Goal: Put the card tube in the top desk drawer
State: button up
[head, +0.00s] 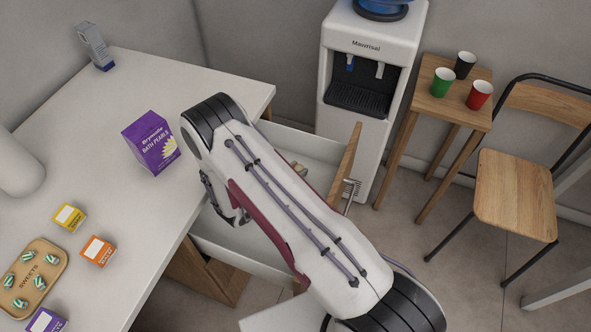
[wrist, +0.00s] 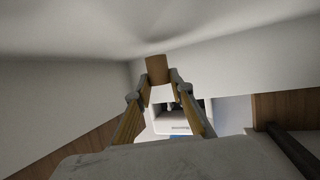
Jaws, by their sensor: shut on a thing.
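My gripper (wrist: 159,75) is shut on the card tube (wrist: 158,68), a short plain brown cylinder held between the fingertips in the wrist view. Pale surfaces lie close around it there. In the head view my gripper (head: 235,212) shows only partly below my arm, over the open desk drawer (head: 347,163). The tube is hidden in the head view. The drawer has a wooden front and a white inside, and my arm covers much of it. I cannot tell whether the tube touches the drawer.
Small beige things (head: 298,168) lie in the drawer, partly hidden. The white desk (head: 120,225) holds a purple bath pearls box (head: 151,142), small boxes and a sweets tray (head: 56,262). A water dispenser (head: 372,60), a stool with cups (head: 440,100) and a chair (head: 514,190) stand right.

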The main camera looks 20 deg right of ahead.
aim_at(300, 167)
jog(key=shift+f, duration=0.2)
jog(key=o, duration=0.7)
jog(key=shift+r, duration=0.1)
jog(key=shift+r, duration=0.6)
jog(key=v, duration=0.3)
jog(key=shift+a, duration=0.1)
jog(key=shift+r, duration=3.4)
